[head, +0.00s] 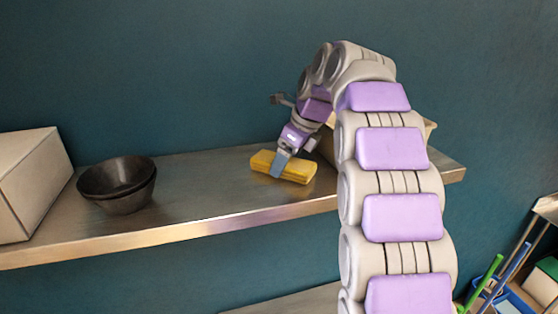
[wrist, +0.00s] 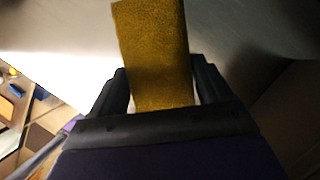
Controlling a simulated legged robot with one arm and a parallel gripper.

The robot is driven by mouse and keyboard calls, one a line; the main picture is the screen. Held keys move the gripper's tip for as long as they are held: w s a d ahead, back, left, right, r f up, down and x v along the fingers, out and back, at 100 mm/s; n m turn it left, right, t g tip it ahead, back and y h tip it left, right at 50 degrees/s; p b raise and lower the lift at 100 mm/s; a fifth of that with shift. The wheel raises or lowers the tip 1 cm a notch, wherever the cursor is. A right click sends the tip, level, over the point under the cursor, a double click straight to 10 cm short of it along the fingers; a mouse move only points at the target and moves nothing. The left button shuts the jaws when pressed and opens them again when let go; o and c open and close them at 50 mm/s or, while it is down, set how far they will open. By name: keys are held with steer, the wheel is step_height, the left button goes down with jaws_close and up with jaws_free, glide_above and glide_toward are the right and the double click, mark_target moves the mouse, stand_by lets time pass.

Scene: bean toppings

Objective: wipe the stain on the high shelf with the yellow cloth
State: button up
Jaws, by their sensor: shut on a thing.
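The yellow cloth (head: 298,169) looks like a thick folded block. It is at the metal high shelf (head: 215,190), toward its right part. My gripper (head: 279,168) is shut on the cloth from above. In the wrist view the cloth (wrist: 155,50) sticks out from between the two dark fingers of my gripper (wrist: 163,95), over the shiny shelf surface (wrist: 60,30). I cannot tell whether the cloth touches the shelf. No stain can be made out; the cloth or my arm may hide it.
Dark bowls (head: 117,187), stacked, stand left of the cloth. A pale box (head: 28,185) is at the far left. Another box (head: 327,147) is partly hidden behind my arm. The shelf between bowls and cloth is clear. A teal wall (head: 180,70) stands behind.

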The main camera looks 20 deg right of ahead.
mark_target(294, 169)
steer(key=shift+s+d, duration=0.15)
steer(key=shift+d, duration=0.1)
steer(key=shift+s, duration=1.3)
steer(key=shift+s+a+f, duration=0.1)
steer(key=shift+s+f, duration=0.05)
steer(key=shift+s, duration=0.55)
steer(key=shift+s, duration=1.9)
steer(key=shift+r, duration=3.2)
